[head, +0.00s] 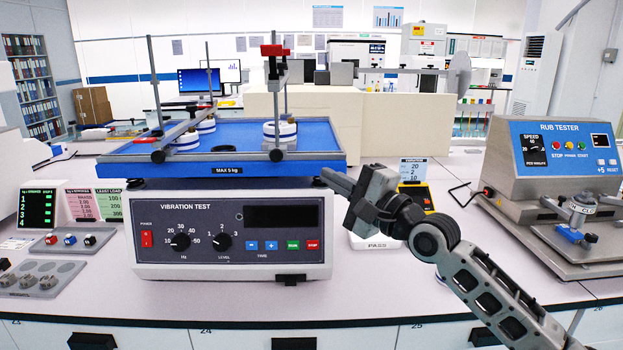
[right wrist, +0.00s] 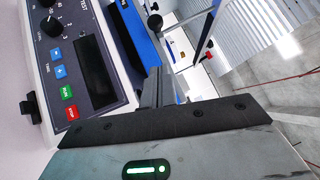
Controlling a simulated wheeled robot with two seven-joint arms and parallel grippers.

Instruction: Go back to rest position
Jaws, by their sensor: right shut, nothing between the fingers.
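My right gripper (head: 328,178) is shut and empty. Its arm comes in from the lower right of the head view, and its fingertips are by the right front corner of the vibration tester's blue platform (head: 225,172). I cannot tell whether they touch it. In the right wrist view the closed fingers (right wrist: 158,88) point toward the blue platform edge, beside the control panel (right wrist: 75,50). The vibration tester (head: 228,235) stands on the bench, with several white round pieces (head: 280,132) clamped under bars on top. My left gripper is not in view.
The rub tester (head: 570,145) stands at the right of the bench. A small yellow and black device (head: 416,196) is just behind my right wrist. The front bench strip (head: 400,298) is largely clear beneath my arm.

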